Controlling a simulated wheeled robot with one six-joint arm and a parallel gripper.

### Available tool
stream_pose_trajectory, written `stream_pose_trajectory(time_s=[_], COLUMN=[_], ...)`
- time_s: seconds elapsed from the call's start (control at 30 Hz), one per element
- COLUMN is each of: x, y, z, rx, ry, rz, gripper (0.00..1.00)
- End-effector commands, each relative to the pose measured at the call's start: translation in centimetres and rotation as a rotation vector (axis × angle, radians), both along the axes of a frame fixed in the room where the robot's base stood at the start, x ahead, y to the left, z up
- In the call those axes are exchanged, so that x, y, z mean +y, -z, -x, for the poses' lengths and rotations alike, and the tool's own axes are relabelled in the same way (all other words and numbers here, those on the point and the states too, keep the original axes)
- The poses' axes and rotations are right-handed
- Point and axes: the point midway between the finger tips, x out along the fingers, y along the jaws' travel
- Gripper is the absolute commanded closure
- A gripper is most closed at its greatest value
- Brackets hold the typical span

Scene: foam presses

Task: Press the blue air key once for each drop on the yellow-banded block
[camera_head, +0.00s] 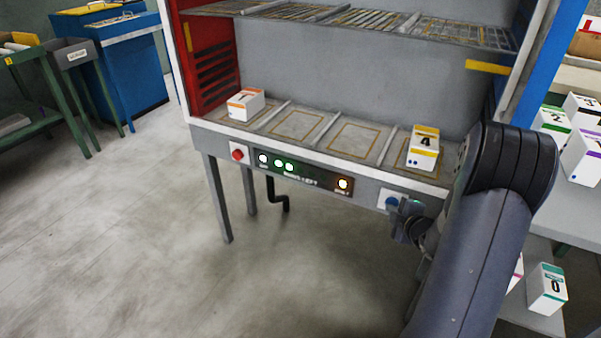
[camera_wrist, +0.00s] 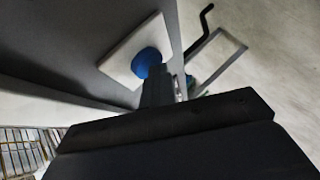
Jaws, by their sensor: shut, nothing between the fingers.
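The yellow-banded block (camera_head: 423,150) is a white box standing in the rightmost marked bay of the press bench, with a dark mark on its top face; its drops are too small to count. The blue air key (camera_head: 392,201) is a round button on a white plate at the right of the bench's front edge. It also shows in the wrist view (camera_wrist: 147,62). My gripper (camera_head: 406,216) is shut and empty, its tips close to the blue key. In the wrist view the fingers (camera_wrist: 160,88) end beside the key; I cannot tell whether they touch it.
A red button (camera_head: 237,155) and a dark panel (camera_head: 310,174) with lit white, green and amber lamps are on the front edge. An orange-banded block (camera_head: 246,104) stands in the left bay. The middle bays are empty. More blocks stand on shelves at right (camera_head: 547,287).

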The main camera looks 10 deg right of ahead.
Motion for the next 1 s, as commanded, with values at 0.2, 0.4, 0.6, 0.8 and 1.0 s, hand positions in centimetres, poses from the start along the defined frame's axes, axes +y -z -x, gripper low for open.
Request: stream_pose_trajectory(time_s=[0.2, 0.4, 0.6, 0.8, 1.0], x=[0.0, 0.1, 0.6, 1.8, 2.9], y=[-0.1, -0.2, -0.1, 0.0, 0.0], z=[0.3, 0.4, 1.1, 2.9, 4.5], rx=[-0.008, -0.007, -0.006, -0.005, -0.005], ry=[0.006, 0.006, 0.004, 0.003, 0.002], rz=[0.003, 0.002, 0.002, 0.002, 0.001], gripper=[1.00, 1.00, 1.00, 1.00, 1.00])
